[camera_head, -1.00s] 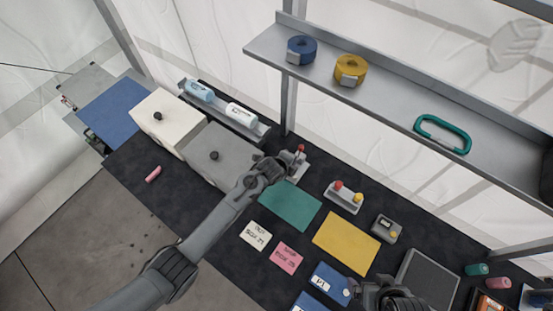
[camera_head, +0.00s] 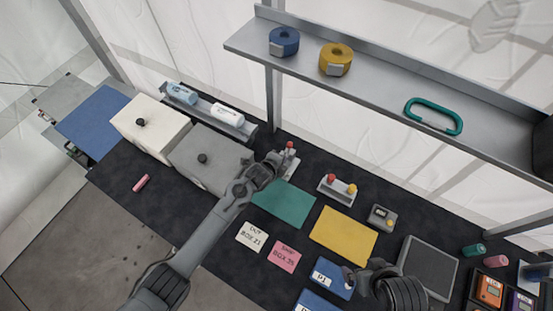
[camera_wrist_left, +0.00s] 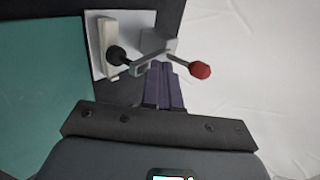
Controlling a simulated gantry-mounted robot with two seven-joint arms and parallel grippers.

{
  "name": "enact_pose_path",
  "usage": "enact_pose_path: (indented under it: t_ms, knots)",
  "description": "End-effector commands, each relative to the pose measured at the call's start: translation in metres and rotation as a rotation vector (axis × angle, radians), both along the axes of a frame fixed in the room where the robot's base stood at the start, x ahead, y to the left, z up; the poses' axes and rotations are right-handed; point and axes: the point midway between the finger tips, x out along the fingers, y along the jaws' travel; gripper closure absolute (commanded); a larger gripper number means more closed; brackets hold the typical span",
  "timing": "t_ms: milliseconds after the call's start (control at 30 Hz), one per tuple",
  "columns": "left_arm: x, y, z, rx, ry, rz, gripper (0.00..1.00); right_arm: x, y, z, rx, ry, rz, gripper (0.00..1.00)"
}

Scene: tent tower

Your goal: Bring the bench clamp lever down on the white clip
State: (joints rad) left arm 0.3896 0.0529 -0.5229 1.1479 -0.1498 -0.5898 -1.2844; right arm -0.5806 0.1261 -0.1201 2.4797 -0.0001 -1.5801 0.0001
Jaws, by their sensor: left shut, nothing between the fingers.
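The bench clamp (camera_head: 291,163) stands on its pale plate at the back of the dark bench, with the red lever knob (camera_head: 290,145) at its upper end. In the left wrist view the lever's red knob (camera_wrist_left: 200,69) sticks out to the right. The white clip (camera_wrist_left: 107,32) lies on the plate beside a black round tip (camera_wrist_left: 119,55); I cannot tell whether they touch. My left gripper (camera_head: 275,160) is shut and empty, close beside the clamp; its dark fingers (camera_wrist_left: 163,88) lie just below the lever. My right gripper (camera_head: 361,277) is near a blue card; its jaws are unclear.
A grey box (camera_head: 208,160) and a white box (camera_head: 150,125) stand left of the clamp. A green mat (camera_head: 284,205) lies in front and a two-knob block (camera_head: 337,189) to the right. A metal shelf (camera_head: 385,88) overhangs the back right.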

Motion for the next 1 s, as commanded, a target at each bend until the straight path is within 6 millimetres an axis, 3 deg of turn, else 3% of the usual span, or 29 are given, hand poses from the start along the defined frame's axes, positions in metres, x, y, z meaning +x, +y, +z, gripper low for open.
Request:
enact_pose_path:
  t_ms: [300,367,700,1000]
  knots:
    - [0.004,0.001,0.047,0.001,-0.004,0.002,1.0,0.0,0.001,0.041,0.004,-0.001,-0.003,0.0]
    - [-0.003,0.005,0.044,0.001,-0.003,0.002,1.0,0.001,0.002,0.036,0.006,-0.005,-0.003,0.0]
    - [-0.039,0.021,0.081,0.0,-0.004,0.002,1.0,0.001,0.002,0.033,0.01,-0.002,-0.006,0.0]
    - [-0.059,0.03,0.101,0.0,-0.002,0.002,1.0,0.0,0.002,0.032,0.009,0.0,-0.005,0.0]
